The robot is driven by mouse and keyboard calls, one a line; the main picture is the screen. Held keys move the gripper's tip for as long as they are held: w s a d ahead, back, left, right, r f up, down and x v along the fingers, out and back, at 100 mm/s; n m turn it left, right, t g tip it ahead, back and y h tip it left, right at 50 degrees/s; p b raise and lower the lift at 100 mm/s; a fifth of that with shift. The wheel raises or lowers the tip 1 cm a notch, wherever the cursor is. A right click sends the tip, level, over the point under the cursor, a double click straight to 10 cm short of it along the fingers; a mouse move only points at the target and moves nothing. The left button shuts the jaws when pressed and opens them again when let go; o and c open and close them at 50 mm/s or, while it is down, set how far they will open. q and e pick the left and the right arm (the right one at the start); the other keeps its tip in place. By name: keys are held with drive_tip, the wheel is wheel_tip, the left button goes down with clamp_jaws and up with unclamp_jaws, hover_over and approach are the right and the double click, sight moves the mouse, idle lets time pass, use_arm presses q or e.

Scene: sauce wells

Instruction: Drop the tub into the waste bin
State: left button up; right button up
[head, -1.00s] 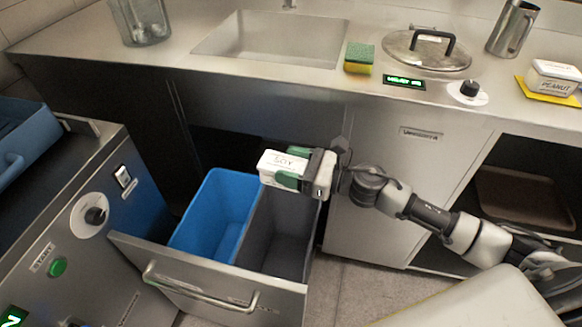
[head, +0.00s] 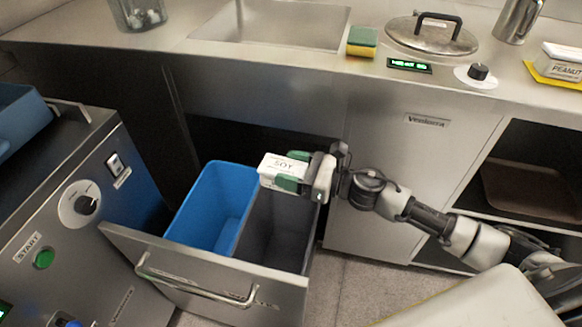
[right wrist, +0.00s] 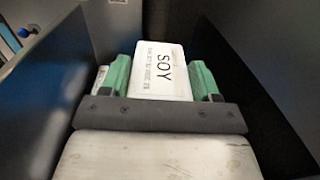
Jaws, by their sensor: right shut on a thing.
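My right gripper (head: 292,180) is shut on a white tub (head: 279,168) labelled SOY. In the right wrist view the tub (right wrist: 161,68) sits between the two green finger pads. The tub is held above the open pull-out drawer (head: 200,275), which holds a blue bin (head: 188,222) on the left and a dark grey bin (head: 272,240) on the right. The tub is over the back part of the grey bin, near the edge it shares with the blue one. Both bins look empty where I can see inside. My left gripper is not in view.
A sink (head: 270,22), a sponge (head: 361,41), a lid (head: 431,35) and a tub labelled PEANUT (head: 562,62) are on the counter. A machine with a green START button (head: 43,258) stands at the left. Floor is clear right of the drawer.

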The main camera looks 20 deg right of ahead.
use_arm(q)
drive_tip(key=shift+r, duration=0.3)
use_arm(e)
drive_tip(key=o, duration=1.2)
drive_tip(key=shift+f, duration=0.1)
drive_tip(key=shift+s+d, duration=0.1)
drive_tip(key=shift+d, duration=0.05)
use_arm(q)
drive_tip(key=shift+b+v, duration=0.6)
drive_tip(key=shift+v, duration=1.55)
use_arm(e)
drive_tip(key=shift+v, duration=5.25)
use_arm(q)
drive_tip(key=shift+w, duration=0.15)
